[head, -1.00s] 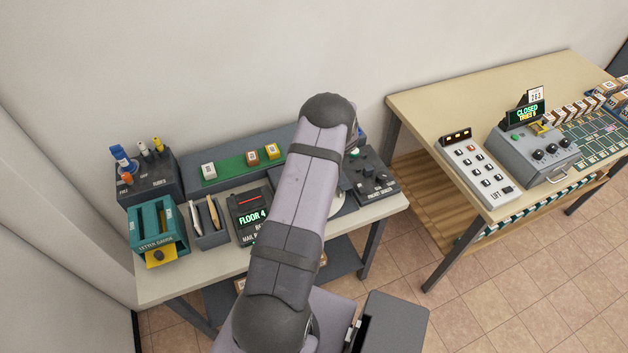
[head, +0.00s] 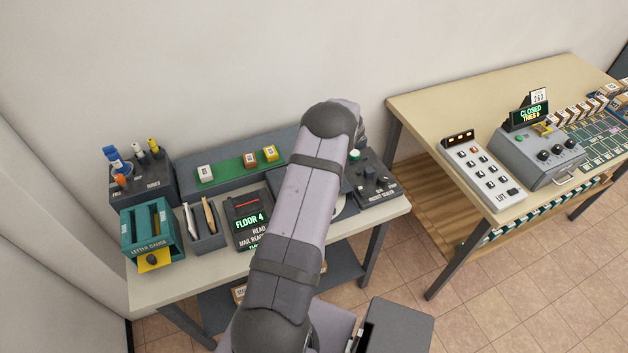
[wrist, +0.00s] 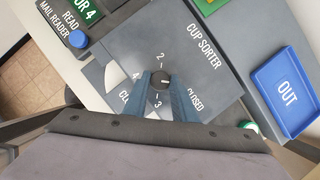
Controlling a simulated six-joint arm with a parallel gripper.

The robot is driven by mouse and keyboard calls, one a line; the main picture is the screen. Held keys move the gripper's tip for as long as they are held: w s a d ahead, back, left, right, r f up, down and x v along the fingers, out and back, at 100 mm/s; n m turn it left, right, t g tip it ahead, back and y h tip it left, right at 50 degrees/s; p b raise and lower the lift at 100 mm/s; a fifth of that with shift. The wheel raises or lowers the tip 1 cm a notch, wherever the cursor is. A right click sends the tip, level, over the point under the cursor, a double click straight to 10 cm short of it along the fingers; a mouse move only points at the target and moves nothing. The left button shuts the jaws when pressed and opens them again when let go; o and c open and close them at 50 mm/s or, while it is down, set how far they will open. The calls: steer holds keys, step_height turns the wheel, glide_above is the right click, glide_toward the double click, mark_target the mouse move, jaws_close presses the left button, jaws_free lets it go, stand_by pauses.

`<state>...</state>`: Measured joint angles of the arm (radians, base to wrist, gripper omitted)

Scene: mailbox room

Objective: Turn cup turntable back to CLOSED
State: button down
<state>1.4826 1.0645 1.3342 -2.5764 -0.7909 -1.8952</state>
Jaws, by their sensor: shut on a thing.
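The cup sorter (wrist: 214,73) is a grey panel with a round dark knob (wrist: 160,79) near its middle. My gripper (wrist: 160,85) is shut on this knob, one blue-grey finger on each side. A small pale mark on the knob seems to point right. The numbers 2, 3 and 4 surround the knob, and a CLOSED label (wrist: 195,103) lies to its lower right. A white wedge (wrist: 117,76) shows at the left, beside a partly hidden label. In the head view my arm hides the gripper, the knob and most of the sorter; a pale curved part (head: 340,207) shows beside the arm.
A blue OUT tray (wrist: 287,93) lies right of the sorter, and a blue button (wrist: 78,39) on the mail reader is at upper left. In the head view a knobbed control box (head: 373,180) stands right of my arm. A second table (head: 440,105) stands farther right.

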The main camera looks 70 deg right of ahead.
steer(key=shift+r, duration=0.1)
steer(key=c, duration=1.5)
jaws_free()
steer(key=shift+o, duration=0.2)
steer(key=b+v, duration=0.3)
steer(key=v, duration=0.4)
steer(key=shift+s+r, duration=0.1)
